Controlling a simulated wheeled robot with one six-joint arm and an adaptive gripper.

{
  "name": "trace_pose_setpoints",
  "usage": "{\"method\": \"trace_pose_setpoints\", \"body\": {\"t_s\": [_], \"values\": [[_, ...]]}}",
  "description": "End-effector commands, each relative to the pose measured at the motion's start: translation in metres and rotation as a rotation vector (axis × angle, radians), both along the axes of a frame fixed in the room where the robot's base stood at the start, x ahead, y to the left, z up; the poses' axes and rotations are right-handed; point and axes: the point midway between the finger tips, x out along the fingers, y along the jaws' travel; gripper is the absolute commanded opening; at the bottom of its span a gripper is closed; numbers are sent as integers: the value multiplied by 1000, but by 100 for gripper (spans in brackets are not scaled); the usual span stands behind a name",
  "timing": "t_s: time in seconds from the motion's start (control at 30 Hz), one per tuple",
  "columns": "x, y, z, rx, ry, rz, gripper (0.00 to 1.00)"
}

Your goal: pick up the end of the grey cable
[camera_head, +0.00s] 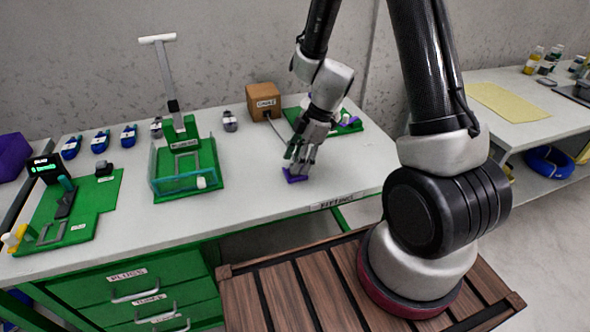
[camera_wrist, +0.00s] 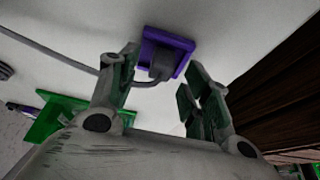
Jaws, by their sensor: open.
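The grey cable (camera_head: 278,131) runs from the brown box (camera_head: 264,101) across the white table towards my gripper. In the wrist view the cable (camera_wrist: 52,51) comes in from the left, passes behind the left finger and curves up to its dark grey end piece (camera_wrist: 161,64). The end piece sits at a purple square holder (camera_wrist: 176,42) on the table, which also shows in the head view (camera_head: 294,176). My gripper (camera_head: 299,160) is open above the holder. In the wrist view its fingertips (camera_wrist: 162,68) stand on either side of the end piece, with no clear contact.
A green fixture (camera_head: 345,127) stands behind my gripper to the right. A green press-like stand (camera_head: 186,165) is to the left, with several blue and grey pieces behind it. The table's front edge is near. The table between stand and holder is clear.

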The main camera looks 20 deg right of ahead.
Motion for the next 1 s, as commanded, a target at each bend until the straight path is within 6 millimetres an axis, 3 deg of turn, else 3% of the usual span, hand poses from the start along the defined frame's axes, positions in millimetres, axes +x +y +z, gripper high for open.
{"method": "trace_pose_setpoints", "body": {"t_s": [0.3,0.53,1.0], "values": [[0,3,-8,0,-1,0,48],[0,3,-8,0,0,0,8],[0,3,1,0,-2,0,8]]}}
